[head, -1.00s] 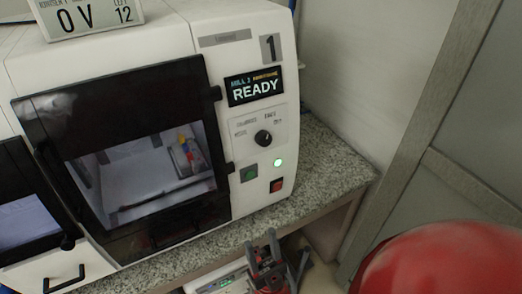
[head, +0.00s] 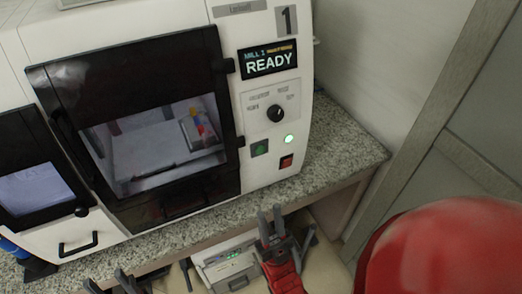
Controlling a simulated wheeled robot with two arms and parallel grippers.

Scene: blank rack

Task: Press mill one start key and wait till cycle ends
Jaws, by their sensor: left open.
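The white mill marked 1 (head: 160,22) stands on a stone counter, and its display (head: 269,60) reads READY. Its green key (head: 260,148) sits low on the right panel, left of a red switch (head: 287,161). A small lamp (head: 289,139) above them glows pale green. The dark windowed door (head: 148,130) is shut. My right gripper (head: 274,222) is below the counter's front edge, apart from the keys; its jaw opening is unclear. My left gripper (head: 123,279) is open at the bottom edge, partly cut off, and touches no key.
A black knob (head: 275,114) sits above the keys. A second machine's dark door (head: 38,178) is at left. The granite counter (head: 345,150) has a bare strip at right. A white unit (head: 232,262) stands below it. A wall and grey post bound the right side.

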